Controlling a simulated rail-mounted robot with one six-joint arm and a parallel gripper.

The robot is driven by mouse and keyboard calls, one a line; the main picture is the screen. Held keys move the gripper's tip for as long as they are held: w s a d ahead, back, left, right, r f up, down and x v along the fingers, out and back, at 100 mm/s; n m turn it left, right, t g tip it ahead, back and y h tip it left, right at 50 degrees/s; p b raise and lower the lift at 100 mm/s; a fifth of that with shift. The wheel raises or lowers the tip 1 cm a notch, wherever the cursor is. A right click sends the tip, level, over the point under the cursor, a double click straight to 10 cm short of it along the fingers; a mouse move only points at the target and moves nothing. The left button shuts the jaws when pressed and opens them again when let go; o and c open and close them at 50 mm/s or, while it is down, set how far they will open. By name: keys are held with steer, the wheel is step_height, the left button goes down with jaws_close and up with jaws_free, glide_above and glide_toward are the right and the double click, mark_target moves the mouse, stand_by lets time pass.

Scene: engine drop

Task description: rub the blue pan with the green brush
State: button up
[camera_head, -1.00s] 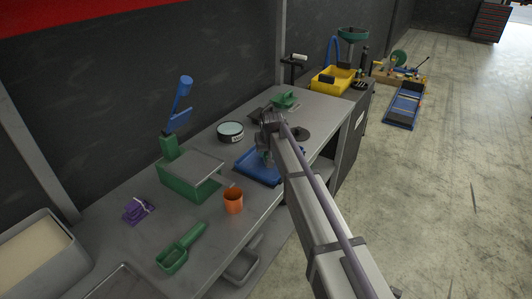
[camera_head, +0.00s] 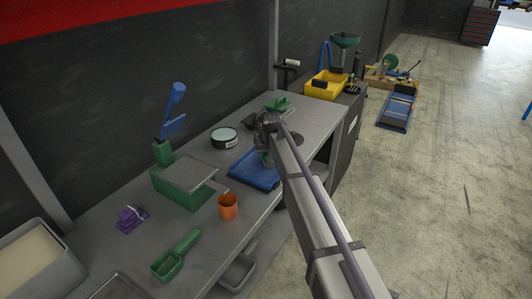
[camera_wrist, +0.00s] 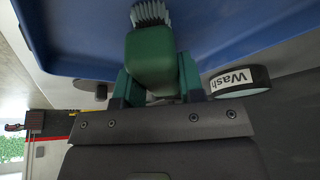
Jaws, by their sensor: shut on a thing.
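The blue pan (camera_head: 246,172) lies on the grey workbench, partly hidden behind my arm. In the wrist view the pan (camera_wrist: 80,38) fills the upper part of the picture. My gripper (camera_wrist: 155,85) is shut on the green brush (camera_wrist: 150,60), one finger on each side of its body. The pale bristles (camera_wrist: 150,13) point away from the gripper, in front of the pan's blue surface. I cannot tell whether they touch it. In the head view my gripper (camera_head: 266,152) is over the pan's right part, and the brush is mostly hidden.
A round tin (camera_head: 224,137), labelled "Wash" in the wrist view (camera_wrist: 240,82), stands behind the pan. An orange cup (camera_head: 228,206), a green box (camera_head: 182,182), a green scoop (camera_head: 174,260) and a purple object (camera_head: 131,218) are nearer. A green item (camera_head: 279,104) stands farther back.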

steer(key=shift+r, duration=0.2)
steer(key=shift+f, duration=0.1)
steer(key=shift+f, duration=0.1)
steer(key=shift+s+a, duration=0.45)
steer(key=shift+s, duration=0.35)
steer(key=shift+s+a, duration=0.4)
steer(key=shift+s, duration=0.35)
steer(key=shift+s+a, duration=0.4)
steer(key=shift+s, duration=0.35)
